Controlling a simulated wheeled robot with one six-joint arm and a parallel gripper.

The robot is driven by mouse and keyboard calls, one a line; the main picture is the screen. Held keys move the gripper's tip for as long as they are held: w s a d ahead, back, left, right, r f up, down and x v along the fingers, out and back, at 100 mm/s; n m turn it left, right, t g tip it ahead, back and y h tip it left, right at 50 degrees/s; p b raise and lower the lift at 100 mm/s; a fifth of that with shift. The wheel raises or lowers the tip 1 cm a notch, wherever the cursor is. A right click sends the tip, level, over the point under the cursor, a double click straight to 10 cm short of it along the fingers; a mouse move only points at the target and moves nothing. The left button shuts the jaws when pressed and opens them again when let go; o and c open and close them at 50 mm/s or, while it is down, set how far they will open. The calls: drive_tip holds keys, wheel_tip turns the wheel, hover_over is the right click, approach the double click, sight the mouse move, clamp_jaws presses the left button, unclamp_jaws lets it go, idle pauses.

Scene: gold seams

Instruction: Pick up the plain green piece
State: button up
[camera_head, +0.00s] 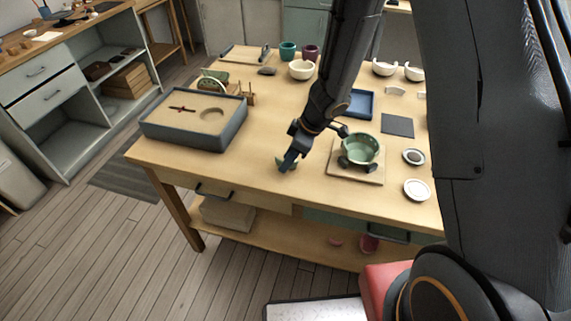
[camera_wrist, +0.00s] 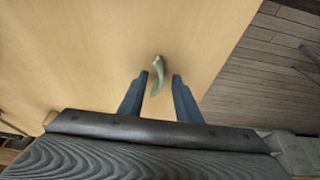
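The plain green piece (camera_wrist: 158,75) is a small curved shard on the wooden table top (camera_wrist: 95,50). In the wrist view it lies between and slightly beyond the two fingertips of my gripper (camera_wrist: 162,77), with a gap on either side. My gripper is open. In the head view my gripper (camera_head: 288,163) is low over the front part of the table, and a bit of the green piece (camera_head: 279,160) shows beside the fingers. The fingers hide the rest there. I cannot tell the exact height of the fingertips above the table.
A green bowl (camera_head: 361,148) in a dark holder stands on a board (camera_head: 345,174) to the right. A grey sand tray (camera_head: 187,137) stands to the left. Small white dishes (camera_head: 416,190) lie at the right. The table's front edge is close to my gripper.

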drive_tip(key=shift+c, duration=0.5)
clamp_jaws()
